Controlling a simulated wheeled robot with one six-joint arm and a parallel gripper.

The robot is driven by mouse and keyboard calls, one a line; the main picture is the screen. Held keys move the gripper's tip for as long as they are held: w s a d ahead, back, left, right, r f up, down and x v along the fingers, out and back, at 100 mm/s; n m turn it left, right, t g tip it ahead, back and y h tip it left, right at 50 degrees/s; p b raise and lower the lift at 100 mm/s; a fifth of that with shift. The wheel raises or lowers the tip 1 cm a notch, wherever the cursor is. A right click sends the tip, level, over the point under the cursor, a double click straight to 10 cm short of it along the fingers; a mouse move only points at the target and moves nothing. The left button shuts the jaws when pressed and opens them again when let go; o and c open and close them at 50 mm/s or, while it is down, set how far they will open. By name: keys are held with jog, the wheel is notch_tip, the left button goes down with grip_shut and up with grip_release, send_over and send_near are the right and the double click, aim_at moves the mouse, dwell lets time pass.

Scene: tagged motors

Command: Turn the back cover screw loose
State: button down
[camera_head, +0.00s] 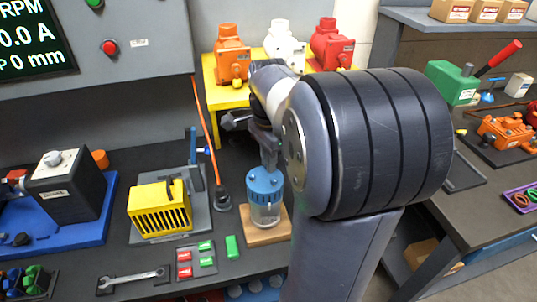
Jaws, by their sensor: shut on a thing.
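My gripper (268,160) points down at the blue ridged lid (264,183) of a clear jar (265,212). It is shut, and its fingertips meet the top of the lid; the exact grip is small and hard to see. The jar stands upright on a small wooden board (254,236). I cannot pick out a back cover screw. An orange motor (232,52), a white motor (284,45) and a red motor (331,44) stand on a yellow stand (212,84) behind my arm. A yellow finned housing (158,209) sits in a grey fixture left of the jar.
A black box (66,188) stands on a blue plate at the left. A wrench (134,279) and red and green blocks (205,257) lie at the front. A second bench at right holds a green box (451,82) and orange parts (506,131). My arm hides the middle.

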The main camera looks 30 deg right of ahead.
jog(key=n+p, duration=0.1)
jog(key=n, duration=0.3)
jog(key=shift+n, duration=0.4)
jog(key=n+p, duration=0.1)
jog(key=n, duration=0.2)
jog(key=shift+n, duration=0.3)
jog(key=n+p, duration=0.1)
jog(key=n, duration=0.3)
jog(key=n+p, duration=0.1)
jog(key=n, duration=0.4)
jog(key=shift+s+f, duration=0.1)
jog(key=n, duration=0.3)
jog(key=shift+n, duration=0.3)
jog(key=n+p, duration=0.1)
jog(key=n, duration=0.3)
jog(key=shift+a+n, duration=0.1)
jog(key=shift+n, duration=0.2)
jog(key=n, duration=0.4)
jog(key=shift+n+p, duration=0.3)
jog(key=shift+n, duration=1.7)
